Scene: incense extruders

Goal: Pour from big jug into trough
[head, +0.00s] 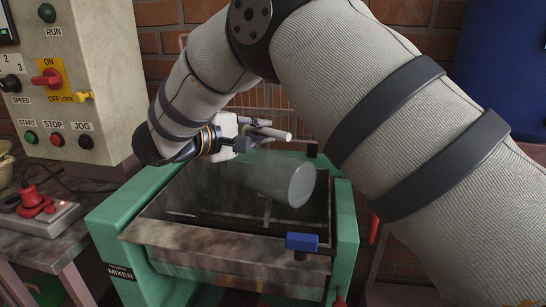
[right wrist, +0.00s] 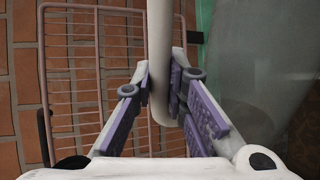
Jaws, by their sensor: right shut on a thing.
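The big jug (head: 276,177) is a translucent grey cylinder, tipped nearly onto its side above the trough in the head view. Its round end faces right and toward me; I cannot tell whether that end is the mouth or the base. My right gripper (head: 252,136) is shut on its pale handle, which stands between the purple-padded fingers (right wrist: 161,98) in the right wrist view. The jug's body (right wrist: 252,85) fills the right of that view. The trough (head: 215,252) is a worn metal bin in the green mixer frame (head: 113,228). No stream is clearly visible. My left gripper is out of view.
A control panel (head: 97,85) with buttons and switches stands at the left. A blue clamp (head: 302,242) is on the trough's front right edge. A wire rack (right wrist: 90,70) stands by the brick wall.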

